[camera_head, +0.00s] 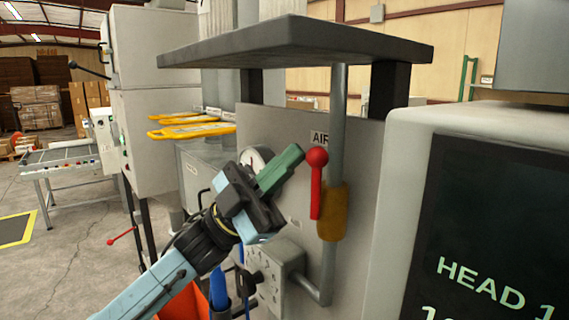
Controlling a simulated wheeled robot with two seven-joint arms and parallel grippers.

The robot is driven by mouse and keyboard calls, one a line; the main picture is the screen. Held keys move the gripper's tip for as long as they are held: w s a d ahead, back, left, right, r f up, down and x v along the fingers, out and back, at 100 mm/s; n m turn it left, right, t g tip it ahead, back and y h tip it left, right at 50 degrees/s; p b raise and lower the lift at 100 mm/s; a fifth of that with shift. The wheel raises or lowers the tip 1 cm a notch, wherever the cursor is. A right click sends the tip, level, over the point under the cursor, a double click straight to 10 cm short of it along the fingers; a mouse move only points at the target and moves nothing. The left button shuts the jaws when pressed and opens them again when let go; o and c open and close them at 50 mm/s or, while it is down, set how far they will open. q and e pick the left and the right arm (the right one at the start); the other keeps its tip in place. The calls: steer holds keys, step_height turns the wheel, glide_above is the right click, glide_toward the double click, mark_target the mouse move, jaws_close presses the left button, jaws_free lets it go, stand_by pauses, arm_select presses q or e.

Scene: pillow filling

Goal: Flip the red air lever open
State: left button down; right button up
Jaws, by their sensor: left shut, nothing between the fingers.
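The red air lever (316,184) has a round red knob on top and a straight handle hanging down along the grey vertical pipe (338,115). A yellow-brown valve body (333,212) sits on the pipe beside it. An AIR label (320,137) is on the panel behind the knob, partly covered. My left gripper (296,153) comes in from the lower left, its green fingers together and empty. In the picture its tips end just left of the red knob, with a small gap. It partly covers a round gauge (257,158). My right gripper is not in view.
A dark shelf (295,42) overhangs the panel above the lever. A large monitor housing (480,118) stands close on the right. A grey box (277,270) is mounted below the gripper. Yellow handles (190,130) stick out at the left.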

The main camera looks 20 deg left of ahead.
arm_select(q)
steer(key=shift+a, duration=0.1)
steer(key=a+f+b, duration=0.2)
steer(key=a, duration=0.4)
steer(key=w+a+f+b, duration=0.1)
steer(key=a+f+b, duration=0.1)
steer(key=a, duration=0.5)
steer(key=shift+w+f, duration=0.2)
steer(key=shift+w, duration=0.05)
